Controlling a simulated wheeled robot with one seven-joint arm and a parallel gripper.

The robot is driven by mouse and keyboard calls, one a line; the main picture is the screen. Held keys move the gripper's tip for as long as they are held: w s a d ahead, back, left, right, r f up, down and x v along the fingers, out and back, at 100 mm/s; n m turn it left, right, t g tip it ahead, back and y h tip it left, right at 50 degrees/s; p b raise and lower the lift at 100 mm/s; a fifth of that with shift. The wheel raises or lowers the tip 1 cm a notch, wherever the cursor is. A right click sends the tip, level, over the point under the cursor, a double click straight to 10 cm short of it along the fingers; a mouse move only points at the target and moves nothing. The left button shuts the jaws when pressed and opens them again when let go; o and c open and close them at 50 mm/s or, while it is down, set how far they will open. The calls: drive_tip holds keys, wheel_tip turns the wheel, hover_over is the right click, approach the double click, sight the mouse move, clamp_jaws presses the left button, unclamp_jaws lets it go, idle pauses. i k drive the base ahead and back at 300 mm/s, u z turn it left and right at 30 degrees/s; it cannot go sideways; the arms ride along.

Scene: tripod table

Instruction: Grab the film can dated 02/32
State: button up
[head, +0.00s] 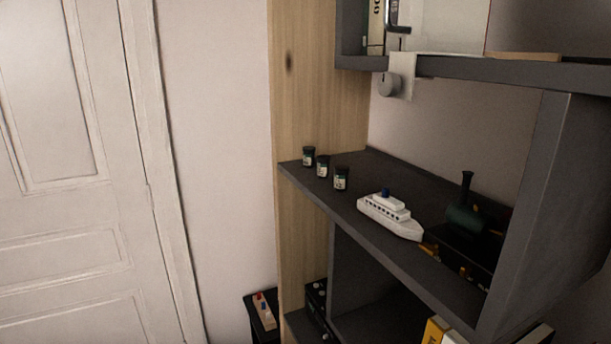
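Three small dark film cans with pale labels stand upright in a row on the dark grey shelf (360,190), near its left end. The left film can (308,157) is closest to the wooden side panel. The middle film can (323,167) and the right film can (341,179) stand beside it with small gaps between them. The label writing is too small to read, so I cannot tell which can is dated 02/32. My gripper is not in view.
A white toy ship (391,216) stands right of the cans, with a dark toy locomotive (467,216) further right. An upper shelf (500,71) hangs above, with a pale cloth or paper (403,70) over its edge. A panelled door (75,170) is at left.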

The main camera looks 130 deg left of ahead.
sight(342, 171)
drive_tip(key=u, duration=5.5)
drive_tip(key=i, duration=1.9)
drive_tip(key=z, duration=1.6)
